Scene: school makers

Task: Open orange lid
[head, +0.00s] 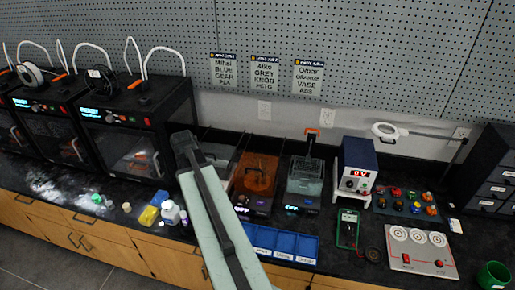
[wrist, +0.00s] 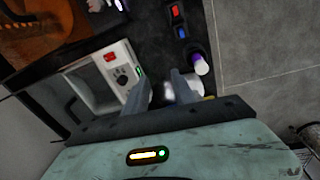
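An orange translucent lid (head: 256,173) covers a dark machine on the bench in the head view, just right of my arm. It looks closed. An orange surface (wrist: 45,25) shows at the top left of the wrist view, cut off by the frame edge; it is probably the same lid. My gripper (head: 184,143) is left of the orange lid and apart from it in the head view, partly blurred into the dark background. In the wrist view my gripper's two fingers (wrist: 160,80) stand apart with nothing clearly held between them.
A machine with a clear cover (head: 305,176) stands right of the orange lid, and a blue tray (head: 284,245) lies in front. Enclosed printers (head: 122,125) stand left. Small bottles (head: 171,212) stand near the bench's front edge. A white-framed device (wrist: 100,75) is beside my fingers.

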